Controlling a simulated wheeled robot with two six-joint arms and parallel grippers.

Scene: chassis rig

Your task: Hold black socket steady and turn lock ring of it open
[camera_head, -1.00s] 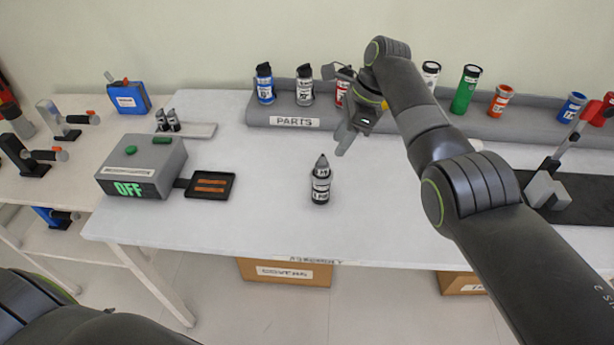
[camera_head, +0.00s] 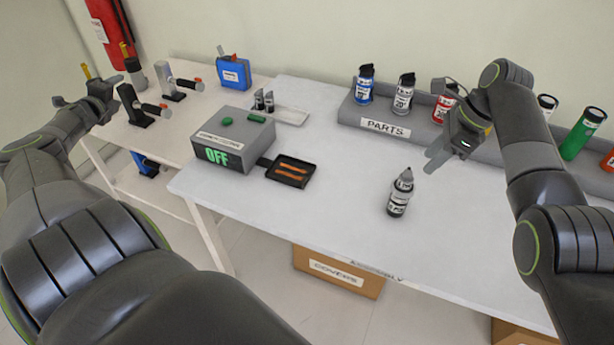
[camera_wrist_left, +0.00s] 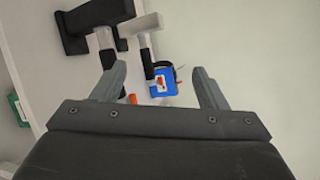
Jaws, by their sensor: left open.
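A small black cylindrical part (camera_head: 398,196) with white labels and a grey pointed tip stands upright and free on the white table; I take it as the black socket. Its lock ring is too small to make out. My right gripper (camera_head: 447,150) hangs above and to the right of it, apart from it; its finger gap is unclear. My left gripper (camera_head: 82,90) is far left, over the side table. In the left wrist view its two grey fingers (camera_wrist_left: 160,74) are spread, with nothing held between them.
A grey box reading OFF (camera_head: 222,143) with a black tray (camera_head: 291,171) sits left on the white table. A parts rack (camera_head: 385,127) holds colored canisters behind. The table front is clear.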

